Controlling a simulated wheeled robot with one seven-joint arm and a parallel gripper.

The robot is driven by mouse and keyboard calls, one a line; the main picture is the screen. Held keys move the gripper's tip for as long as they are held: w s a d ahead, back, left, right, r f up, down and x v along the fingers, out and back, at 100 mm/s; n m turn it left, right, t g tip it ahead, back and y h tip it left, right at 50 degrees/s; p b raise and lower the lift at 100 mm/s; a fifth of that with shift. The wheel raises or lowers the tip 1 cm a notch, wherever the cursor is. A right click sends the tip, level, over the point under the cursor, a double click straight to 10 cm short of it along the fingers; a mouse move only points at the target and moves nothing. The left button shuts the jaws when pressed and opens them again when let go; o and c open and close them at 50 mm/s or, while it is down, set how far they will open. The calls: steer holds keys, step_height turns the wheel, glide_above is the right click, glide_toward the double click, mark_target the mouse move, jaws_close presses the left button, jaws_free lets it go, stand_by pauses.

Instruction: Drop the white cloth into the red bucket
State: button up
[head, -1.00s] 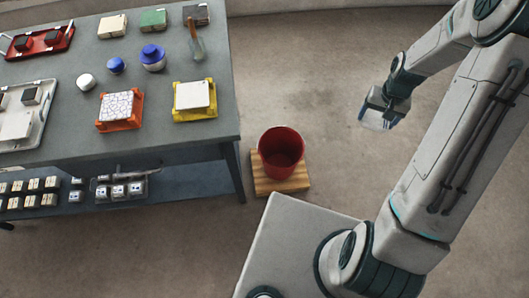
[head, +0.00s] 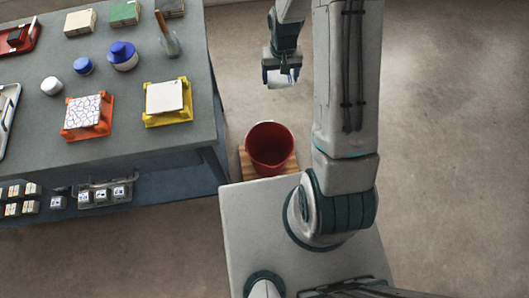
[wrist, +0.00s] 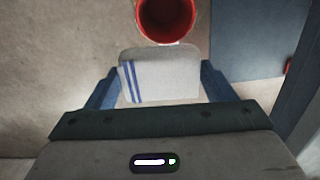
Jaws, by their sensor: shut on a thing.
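The white cloth (wrist: 160,75) with blue stripes is held between the two fingers of my gripper (wrist: 160,90) in the wrist view. In the head view the cloth (head: 279,84) shows small below my gripper (head: 281,78), which is shut on it. The red bucket (head: 269,148) stands upright on a wooden block on the floor, right of the table. Its inside looks empty. In the head view my gripper is above the bucket in the picture, a little right of it. In the wrist view the bucket (wrist: 167,18) shows just beyond the cloth, partly cut off by the top edge.
The dark table (head: 120,155) stands at the left, its right edge near the bucket. It bears an orange stand (head: 88,130), a yellow stand (head: 167,120), blue-lidded jars and a brush in a glass (head: 168,42). The floor (head: 440,130) at the right is clear.

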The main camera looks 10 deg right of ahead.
step_height(320, 180, down, 47)
steer(key=m+b, duration=0.5)
steer(key=b, duration=3.3)
steer(key=shift+w+a+b, duration=0.2)
steer(key=shift+a+b, duration=0.1)
steer(key=shift+a, duration=0.05)
steer(key=shift+r, duration=0.1)
steer(key=o, duration=1.2)
steer(key=shift+c, duration=0.2)
step_height(320, 180, up, 14)
steer(key=p, duration=0.5)
